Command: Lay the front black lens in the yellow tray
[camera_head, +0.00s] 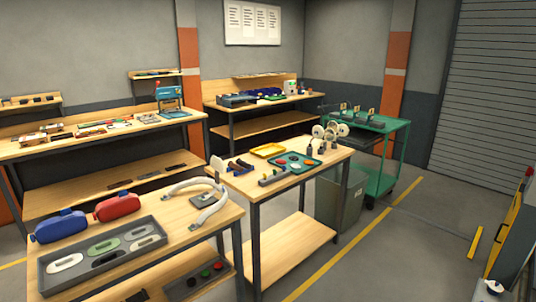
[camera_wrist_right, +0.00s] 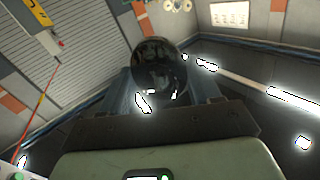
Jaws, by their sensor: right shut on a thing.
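The yellow tray (camera_head: 268,150) lies on the middle wooden table in the camera_head view and looks empty. Beside it, nearer the right front, a teal tray (camera_head: 303,172) holds several small round pieces, red and pale ones among them. In the camera_wrist_right view my right gripper (camera_wrist_right: 163,85) is shut on a round, glossy black lens (camera_wrist_right: 160,58), held upright between the fingertips, away from any surface. The camera_head view shows neither gripper, so how far the right one is from the yellow tray cannot be told.
A nearer table carries a grey sectioned tray (camera_head: 60,279) and blue and red cases. Open floor (camera_head: 400,255) lies at the right.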

